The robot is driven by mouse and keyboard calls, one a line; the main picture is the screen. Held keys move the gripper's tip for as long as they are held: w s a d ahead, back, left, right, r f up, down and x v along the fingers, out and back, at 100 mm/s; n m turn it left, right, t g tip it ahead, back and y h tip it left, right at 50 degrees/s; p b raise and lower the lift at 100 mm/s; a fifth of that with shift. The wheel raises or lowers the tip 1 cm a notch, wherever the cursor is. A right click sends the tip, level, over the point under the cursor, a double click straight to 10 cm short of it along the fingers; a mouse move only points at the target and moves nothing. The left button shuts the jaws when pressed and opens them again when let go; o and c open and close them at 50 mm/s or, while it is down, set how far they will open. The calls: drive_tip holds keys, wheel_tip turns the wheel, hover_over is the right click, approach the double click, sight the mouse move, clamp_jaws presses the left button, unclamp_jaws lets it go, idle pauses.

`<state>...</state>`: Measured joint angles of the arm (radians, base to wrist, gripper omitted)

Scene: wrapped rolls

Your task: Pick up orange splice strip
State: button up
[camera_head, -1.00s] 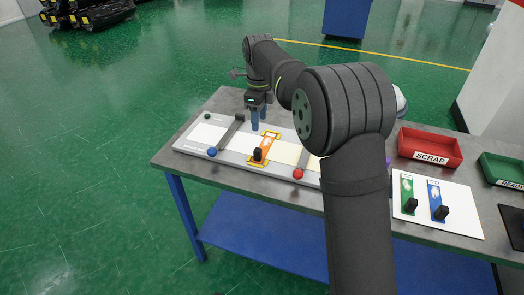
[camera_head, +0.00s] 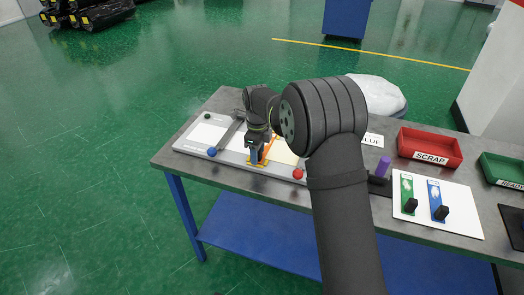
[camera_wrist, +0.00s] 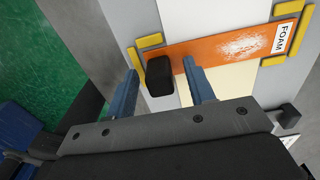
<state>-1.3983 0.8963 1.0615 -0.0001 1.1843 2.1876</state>
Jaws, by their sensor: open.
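The orange splice strip (camera_wrist: 225,50) lies flat across the white board in the wrist view, with a white FOAM label at its right end and yellow corner brackets at its ends. A black upright handle (camera_wrist: 159,76) stands at its left end. My gripper (camera_wrist: 160,80) is open, with one blue finger on each side of the black handle and not closed on it. In the head view my gripper (camera_head: 254,158) is low over the strip (camera_head: 264,150) and hides much of it.
The board (camera_head: 190,146) carries dark clamp bars, a blue knob (camera_head: 212,152) and a red knob (camera_head: 298,174). To the right are a red SCRAP bin (camera_head: 430,147), a green bin (camera_head: 502,169), green and blue strips on a white card (camera_head: 460,221), and a purple object (camera_head: 383,167).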

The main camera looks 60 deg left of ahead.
drive_tip(key=shift+f, duration=0.25)
clamp_jaws()
drive_tip(key=shift+r, duration=0.1)
